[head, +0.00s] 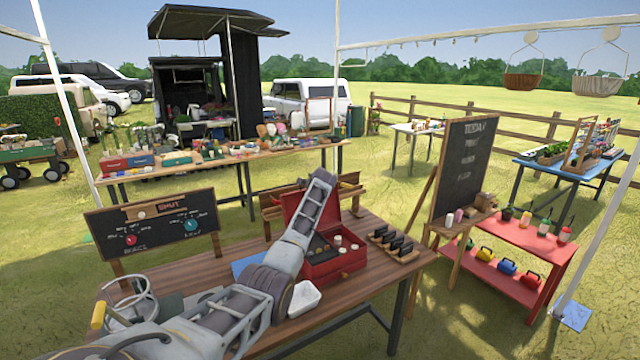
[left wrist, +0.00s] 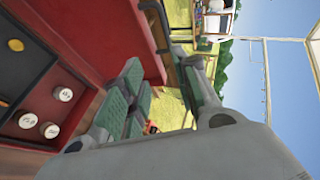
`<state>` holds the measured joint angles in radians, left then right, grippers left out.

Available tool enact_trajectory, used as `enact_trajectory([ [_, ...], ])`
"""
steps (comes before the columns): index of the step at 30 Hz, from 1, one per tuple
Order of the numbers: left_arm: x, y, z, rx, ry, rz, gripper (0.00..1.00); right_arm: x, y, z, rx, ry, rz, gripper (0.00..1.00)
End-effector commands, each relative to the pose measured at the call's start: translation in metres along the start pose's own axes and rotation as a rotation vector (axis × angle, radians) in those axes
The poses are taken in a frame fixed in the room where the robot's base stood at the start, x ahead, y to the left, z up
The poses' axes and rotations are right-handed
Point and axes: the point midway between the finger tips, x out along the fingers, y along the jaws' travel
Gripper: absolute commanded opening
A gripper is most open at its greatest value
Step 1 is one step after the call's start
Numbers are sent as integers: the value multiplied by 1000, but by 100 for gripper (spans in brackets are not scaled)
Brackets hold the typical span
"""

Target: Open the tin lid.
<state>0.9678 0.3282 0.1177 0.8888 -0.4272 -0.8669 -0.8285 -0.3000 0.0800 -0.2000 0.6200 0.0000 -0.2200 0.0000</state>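The red tin (head: 345,264) stands on the wooden table, with small round pale-topped items in its dark inside. Its red lid (head: 292,204) stands raised at the tin's back, partly hidden by my left arm. My left gripper is at the far end of that arm by the lid; its fingers are hard to make out in the head view. In the left wrist view the green-padded fingers of my left gripper (left wrist: 164,78) are apart, close to the red lid (left wrist: 130,35). I cannot tell whether they touch it. My right gripper is not in view.
A chalkboard (head: 465,165) stands beyond the table's right end. A dark sign board (head: 155,228) is at the left.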

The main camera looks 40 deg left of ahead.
Motion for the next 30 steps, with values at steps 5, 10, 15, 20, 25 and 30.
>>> enact_trajectory([
  [5, -9, 0, 0, -1, 2, 0, 30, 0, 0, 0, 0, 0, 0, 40],
  [10, -19, 0, -1, 0, 1, -2, 30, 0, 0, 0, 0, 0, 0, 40],
  [15, -30, 0, -1, 1, 2, -2, 30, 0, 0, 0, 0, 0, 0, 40],
  [20, -40, 0, -1, 1, 3, -2, 30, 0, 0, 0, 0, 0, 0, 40],
  [25, -52, 0, -2, 0, 3, -2, 30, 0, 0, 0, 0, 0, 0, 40],
  [30, -64, -1, -2, 0, 4, -4, 30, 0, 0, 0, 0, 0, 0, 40],
])
